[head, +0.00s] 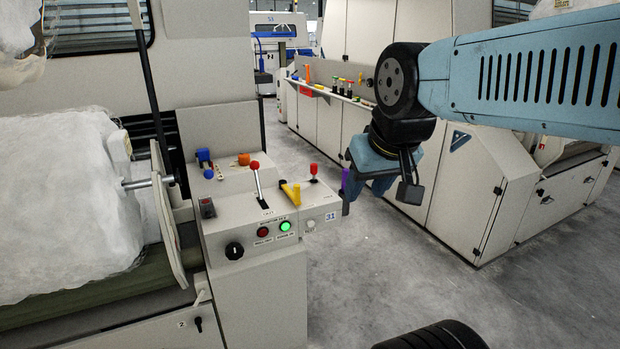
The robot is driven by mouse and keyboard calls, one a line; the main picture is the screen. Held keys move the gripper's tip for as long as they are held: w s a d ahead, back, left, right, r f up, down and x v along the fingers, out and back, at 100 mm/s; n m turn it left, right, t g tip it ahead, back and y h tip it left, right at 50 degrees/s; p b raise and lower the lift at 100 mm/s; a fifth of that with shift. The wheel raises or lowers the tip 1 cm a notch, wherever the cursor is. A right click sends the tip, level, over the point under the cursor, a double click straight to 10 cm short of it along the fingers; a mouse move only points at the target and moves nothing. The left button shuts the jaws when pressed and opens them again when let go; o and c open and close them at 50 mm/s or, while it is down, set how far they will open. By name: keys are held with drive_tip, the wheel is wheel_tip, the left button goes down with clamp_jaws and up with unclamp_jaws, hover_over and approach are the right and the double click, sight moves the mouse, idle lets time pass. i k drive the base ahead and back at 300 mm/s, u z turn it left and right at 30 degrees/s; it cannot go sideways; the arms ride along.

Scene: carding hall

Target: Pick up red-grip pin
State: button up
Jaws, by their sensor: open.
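A red-grip pin (314,170) stands upright on the right end of the beige control console, above the small plate marked 31. Its grip is on top, and its lower end is hidden in the console top. My gripper (363,186) is open, to the right of the pin and apart from it. Its jaws are partly hidden by the wrist and the small camera. A purple part shows at its left side; I cannot tell whether it belongs to the gripper.
The console (252,218) also carries a red-ball lever (257,182), a yellow handle (291,193), a blue part (205,162) and an orange knob (244,159). White fleece (62,195) lies at left. A cabinet row (345,130) stands behind; grey floor between is clear.

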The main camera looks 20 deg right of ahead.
sight(313, 165)
drive_tip(key=z, duration=0.4)
drive_tip(key=i, duration=1.4)
drive_tip(key=u, duration=0.3)
